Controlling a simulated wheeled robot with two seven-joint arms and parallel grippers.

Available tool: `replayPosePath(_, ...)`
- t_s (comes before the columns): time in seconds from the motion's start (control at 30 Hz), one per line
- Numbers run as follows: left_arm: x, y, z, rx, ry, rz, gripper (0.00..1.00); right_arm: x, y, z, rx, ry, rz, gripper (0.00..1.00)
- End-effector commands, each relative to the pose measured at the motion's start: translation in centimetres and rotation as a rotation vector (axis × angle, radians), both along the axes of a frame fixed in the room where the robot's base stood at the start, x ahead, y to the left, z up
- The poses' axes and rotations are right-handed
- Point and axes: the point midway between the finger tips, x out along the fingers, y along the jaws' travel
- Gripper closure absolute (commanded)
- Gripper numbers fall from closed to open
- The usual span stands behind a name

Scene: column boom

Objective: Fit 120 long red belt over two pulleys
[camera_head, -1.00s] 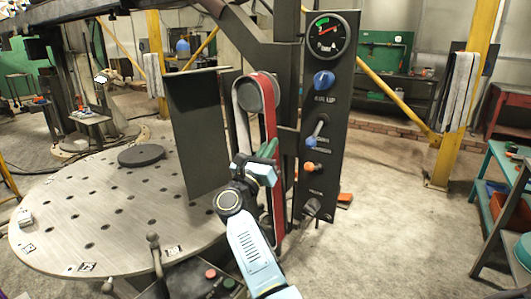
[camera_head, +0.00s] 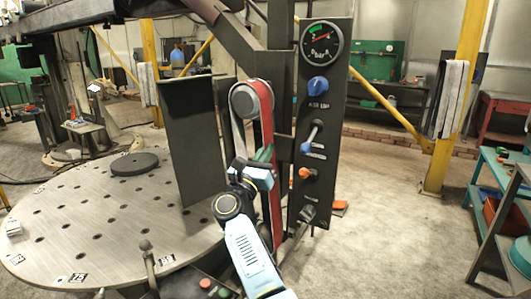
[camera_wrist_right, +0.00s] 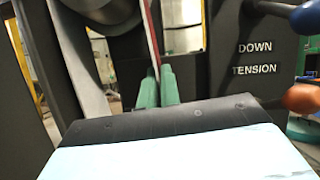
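The red belt (camera_head: 267,130) hangs around the upper grey pulley (camera_head: 258,98) on the column. Its outer side is red, and its left run shows the grey inner face. The right wrist view also shows the belt (camera_wrist_right: 153,35) and part of the large pulley (camera_wrist_right: 88,12). My right gripper (camera_head: 264,153) is at the belt's right run, a little below the upper pulley. Its green fingertips (camera_wrist_right: 157,82) are close together with the red run between them. The belt's lower end and any lower pulley are hidden behind my right arm. My left gripper is out of view.
A black control panel (camera_head: 322,120) with a gauge, a blue knob, a lever and an orange knob stands just right of the belt. A dark upright plate (camera_head: 190,140) and a round perforated table (camera_head: 90,215) are at left.

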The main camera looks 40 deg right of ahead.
Motion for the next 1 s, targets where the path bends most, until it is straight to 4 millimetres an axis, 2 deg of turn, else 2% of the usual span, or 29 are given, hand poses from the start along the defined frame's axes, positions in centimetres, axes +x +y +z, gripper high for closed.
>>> replayPosePath(0.47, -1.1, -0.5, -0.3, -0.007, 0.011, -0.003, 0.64, -0.3, 0.1, 0.4, 0.001, -0.005, -0.003, 1.0)
replayPosePath(0.5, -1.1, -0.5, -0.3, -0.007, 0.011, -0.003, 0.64, -0.2, 0.1, 0.4, 0.0, -0.004, -0.004, 0.92)
replayPosePath(0.67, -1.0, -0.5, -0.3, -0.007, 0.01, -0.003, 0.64, -0.2, 0.1, 0.3, 0.0, -0.004, -0.003, 0.71)
replayPosePath(0.87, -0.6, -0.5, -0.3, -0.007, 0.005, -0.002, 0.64, -0.2, 0.1, 0.3, 0.001, -0.002, -0.002, 0.7)
replayPosePath(0.97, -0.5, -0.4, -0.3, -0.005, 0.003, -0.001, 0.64, -0.2, 0.1, 0.2, 0.001, -0.002, -0.001, 0.57)
replayPosePath(1.0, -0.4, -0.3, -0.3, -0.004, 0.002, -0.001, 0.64, -0.2, 0.1, 0.2, 0.001, -0.002, -0.001, 0.56)
